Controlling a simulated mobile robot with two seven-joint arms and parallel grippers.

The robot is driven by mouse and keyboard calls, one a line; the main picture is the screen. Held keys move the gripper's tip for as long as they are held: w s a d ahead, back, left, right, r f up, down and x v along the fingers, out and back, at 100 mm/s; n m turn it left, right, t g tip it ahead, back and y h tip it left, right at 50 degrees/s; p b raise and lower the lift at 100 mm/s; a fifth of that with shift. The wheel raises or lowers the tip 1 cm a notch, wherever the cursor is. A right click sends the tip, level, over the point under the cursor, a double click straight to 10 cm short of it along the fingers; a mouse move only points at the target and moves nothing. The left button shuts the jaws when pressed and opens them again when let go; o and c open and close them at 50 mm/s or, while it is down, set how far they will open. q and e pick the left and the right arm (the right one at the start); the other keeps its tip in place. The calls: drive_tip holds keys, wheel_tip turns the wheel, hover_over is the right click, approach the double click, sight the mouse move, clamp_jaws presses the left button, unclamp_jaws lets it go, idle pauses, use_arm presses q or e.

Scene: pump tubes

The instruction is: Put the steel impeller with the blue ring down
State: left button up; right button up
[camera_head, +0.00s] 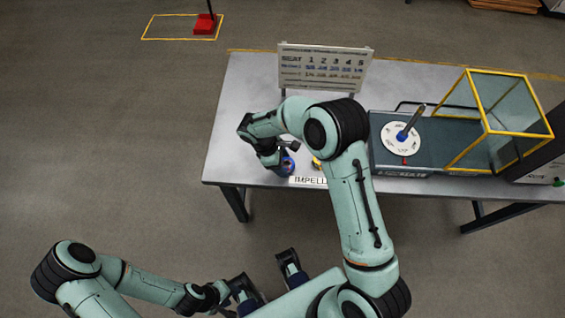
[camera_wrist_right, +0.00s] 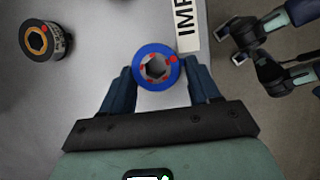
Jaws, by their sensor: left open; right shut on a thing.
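The impeller with the blue ring (camera_wrist_right: 157,67) is between the fingers of my right gripper (camera_wrist_right: 157,82), which is shut on it. In the wrist view I look down on its blue ring with red marks and a dark hexagonal hole. In the head view the impeller (camera_head: 287,166) shows at the table's left part, partly hidden by my right gripper (camera_head: 281,158). I cannot tell whether it touches the table (camera_head: 232,125). My left gripper (camera_head: 267,279) is open and empty, off the table's front edge.
Another impeller with an orange ring (camera_wrist_right: 40,40) stands nearby in the wrist view. A label strip (camera_head: 308,182) lies at the table's front edge. A seat chart board (camera_head: 325,68) stands at the back. A device with a white disc (camera_head: 402,139) and a yellow-framed clear box (camera_head: 505,100) are at right.

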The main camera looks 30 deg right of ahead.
drive_tip(key=shift+f, duration=0.25)
drive_tip(key=shift+f, duration=0.1)
drive_tip(key=shift+f, duration=0.15)
drive_tip(key=o, duration=1.3)
drive_tip(key=shift+w+a+r, duration=0.1)
drive_tip(key=shift+r, duration=0.45)
drive_tip(key=p+v, duration=0.1)
drive_tip(key=v, duration=1)
drive_tip(key=shift+r, duration=0.2)
